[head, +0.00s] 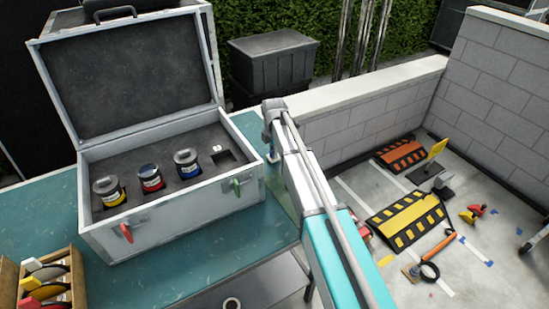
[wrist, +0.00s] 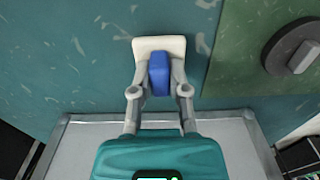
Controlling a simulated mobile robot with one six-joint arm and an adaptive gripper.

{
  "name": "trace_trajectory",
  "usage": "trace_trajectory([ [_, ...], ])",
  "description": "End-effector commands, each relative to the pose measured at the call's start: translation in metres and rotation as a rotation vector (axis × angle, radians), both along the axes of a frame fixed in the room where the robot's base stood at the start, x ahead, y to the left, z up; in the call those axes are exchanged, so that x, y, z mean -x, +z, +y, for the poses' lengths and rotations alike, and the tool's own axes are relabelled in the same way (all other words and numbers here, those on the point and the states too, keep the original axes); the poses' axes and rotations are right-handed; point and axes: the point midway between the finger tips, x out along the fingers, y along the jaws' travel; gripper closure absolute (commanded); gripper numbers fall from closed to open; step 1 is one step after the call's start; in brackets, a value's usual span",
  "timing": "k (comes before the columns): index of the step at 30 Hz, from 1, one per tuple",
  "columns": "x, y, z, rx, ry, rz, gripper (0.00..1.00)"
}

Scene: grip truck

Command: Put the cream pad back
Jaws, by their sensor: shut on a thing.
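In the wrist view, my gripper (wrist: 159,80) is shut on a blue block-like grip (wrist: 159,68) with a cream pad (wrist: 146,45) at its far end. The pad is over the teal table; I cannot tell whether it touches the top. In the head view, my gripper is mostly hidden behind my arm, just right of the open case (head: 170,215). A bit of blue and white shows there beside the arm.
A wooden rack (head: 75,270) with coloured discs stands at lower left. A dark round piece with a grey grip (wrist: 298,50) lies on a green patch (wrist: 240,60) right of my gripper. The teal table (head: 190,275) is bare in front of the case. The case's raised lid (head: 130,75) stands behind.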

Motion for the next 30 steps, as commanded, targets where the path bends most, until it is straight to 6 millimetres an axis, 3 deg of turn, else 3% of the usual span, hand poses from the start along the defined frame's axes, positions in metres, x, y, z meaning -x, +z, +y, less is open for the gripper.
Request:
trace_trajectory([
  [4, 0.0001, -0.0108, 0.0003, 0.000, 0.000, 0.000, 1.00],
  [20, 0.0001, -0.0143, 0.0007, 0.000, 0.001, 0.000, 1.00],
  [21, 0.0003, -0.0144, 0.0007, 0.000, 0.001, 0.000, 0.77],
  [26, 0.0002, -0.0135, 0.0009, 0.000, 0.001, 0.000, 0.47],
  [30, 0.0003, -0.0134, 0.0010, 0.000, 0.001, 0.000, 0.44],
])
